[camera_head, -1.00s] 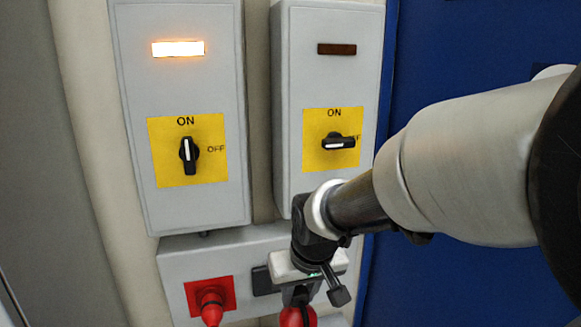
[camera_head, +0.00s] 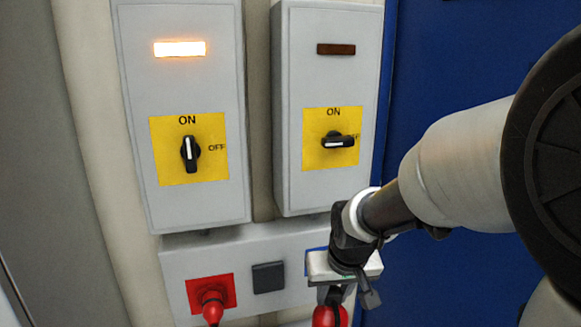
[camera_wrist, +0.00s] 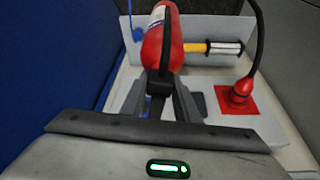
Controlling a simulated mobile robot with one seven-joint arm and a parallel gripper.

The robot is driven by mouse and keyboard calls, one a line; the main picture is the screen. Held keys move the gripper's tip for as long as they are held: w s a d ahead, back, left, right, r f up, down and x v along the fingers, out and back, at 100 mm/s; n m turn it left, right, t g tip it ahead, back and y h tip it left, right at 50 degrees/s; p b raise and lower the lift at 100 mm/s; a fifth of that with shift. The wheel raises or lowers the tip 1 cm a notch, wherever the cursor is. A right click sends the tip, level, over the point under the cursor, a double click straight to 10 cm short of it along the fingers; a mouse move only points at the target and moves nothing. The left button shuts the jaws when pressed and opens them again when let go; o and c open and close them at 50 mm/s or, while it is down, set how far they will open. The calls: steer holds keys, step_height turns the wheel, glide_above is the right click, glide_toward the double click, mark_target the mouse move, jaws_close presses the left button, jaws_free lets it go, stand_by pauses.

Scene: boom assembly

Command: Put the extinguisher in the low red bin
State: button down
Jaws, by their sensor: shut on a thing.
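My gripper (camera_wrist: 166,100) is shut on the black top part of the red extinguisher (camera_wrist: 158,38), which has a white label and a black hose. In the head view only the top of the red extinguisher (camera_head: 330,316) shows, below my gripper (camera_head: 333,292) at the bottom edge. The rest of it is cut off there. The low red bin is not in view in either camera.
Two grey switch boxes (camera_head: 183,90) are on the wall, the left one with a lit lamp. A grey socket panel (camera_head: 240,260) with a red plug (camera_head: 212,303) and cable is below. A blue surface (camera_head: 440,60) is at right. A yellow-and-clear rod (camera_wrist: 212,47) lies behind the extinguisher.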

steer(key=w+d+f+m, duration=0.1)
steer(key=d, duration=0.4)
steer(key=p+v, duration=0.7)
steer(key=p, duration=1)
steer(key=shift+w+r+h, duration=0.2)
steer(key=shift+h, duration=0.1)
steer(key=shift+w+a+f, duration=0.1)
steer(key=shift+a+f, duration=0.05)
